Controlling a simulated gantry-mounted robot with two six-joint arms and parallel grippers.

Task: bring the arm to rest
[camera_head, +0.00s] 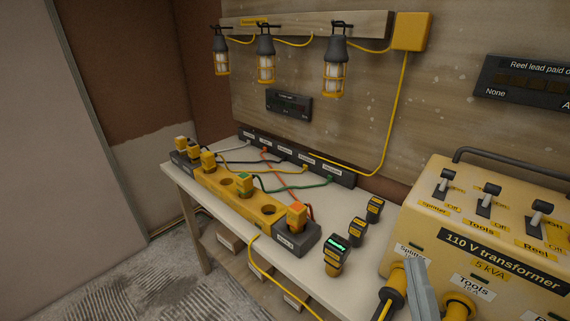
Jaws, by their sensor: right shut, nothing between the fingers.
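My right gripper (415,272) comes in at the bottom edge, right of centre, as a narrow grey shape. It is shut and empty, in front of the yellow transformer (502,235). A black and yellow plug (389,300) shows just left of it; I cannot tell whether they touch. A yellow socket (459,307) is just right of it. The rest of the right arm is out of the picture. My left gripper is not in view.
A bench (228,215) carries a yellow splitter block (225,188) with several plugs and coloured leads. Small dark labelled devices (338,252) stand near the transformer. Caged lamps (336,75) hang from a wall board. Open floor (140,280) lies at the left.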

